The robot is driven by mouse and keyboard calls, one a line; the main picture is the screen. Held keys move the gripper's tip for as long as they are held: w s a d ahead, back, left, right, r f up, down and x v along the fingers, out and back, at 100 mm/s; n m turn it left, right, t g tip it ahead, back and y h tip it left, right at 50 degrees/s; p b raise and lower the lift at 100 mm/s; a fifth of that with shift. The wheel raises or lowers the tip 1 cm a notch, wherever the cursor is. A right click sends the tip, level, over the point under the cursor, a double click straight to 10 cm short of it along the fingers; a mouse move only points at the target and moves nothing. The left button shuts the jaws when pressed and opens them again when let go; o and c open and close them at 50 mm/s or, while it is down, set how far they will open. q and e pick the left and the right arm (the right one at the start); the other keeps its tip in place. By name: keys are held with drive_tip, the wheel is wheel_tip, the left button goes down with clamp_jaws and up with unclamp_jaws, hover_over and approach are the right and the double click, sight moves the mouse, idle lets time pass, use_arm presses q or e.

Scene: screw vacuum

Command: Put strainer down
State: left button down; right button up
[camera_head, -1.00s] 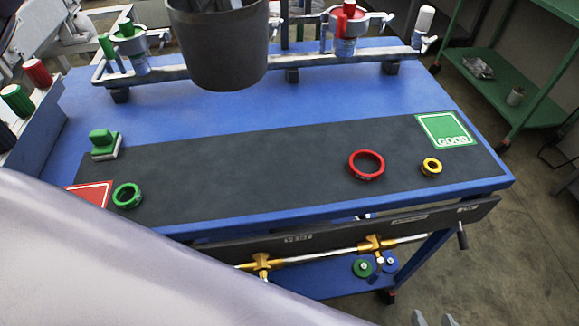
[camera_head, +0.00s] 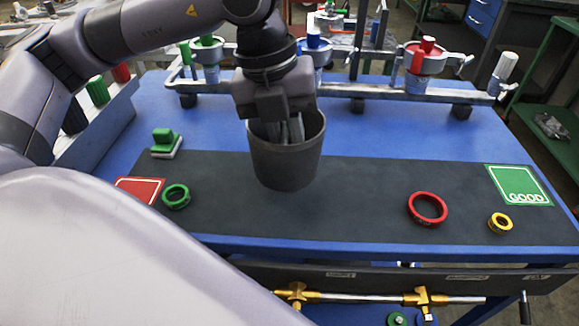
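The strainer (camera_head: 287,166) is taken to be the dark grey, bucket-shaped vessel in the middle of the head view. It is upright over the black mat; I cannot tell whether its bottom touches the mat. My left gripper (camera_head: 284,134) comes in from the upper left and points down into the strainer's mouth, its fingers at the far inner side. It appears shut on the strainer, but the exact contact is hidden by the gripper body and the rim. My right gripper is not in view.
The black mat (camera_head: 350,215) holds a green ring (camera_head: 176,197), a red ring (camera_head: 410,208) and a yellow ring (camera_head: 491,224). A red card (camera_head: 136,190) and a green GOOD card (camera_head: 518,186) mark its ends. A green block (camera_head: 164,139) and a metal rail with funnels stand behind.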

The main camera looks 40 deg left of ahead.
use_arm(q)
drive_tip(key=shift+f, duration=2.55)
drive_tip(key=shift+b, duration=0.35)
drive_tip(key=shift+f, duration=0.2)
drive_tip(key=c, duration=1.1)
unclamp_jaws()
drive_tip(key=shift+r, duration=0.15)
drive_tip(key=shift+r, duration=0.2)
wheel_tip(320, 180, up, 12)
drive_tip(key=s+a+p, duration=0.1)
drive_tip(key=a, duration=0.1)
drive_tip(key=shift+f+p, duration=0.25)
drive_tip(key=shift+p, duration=0.15)
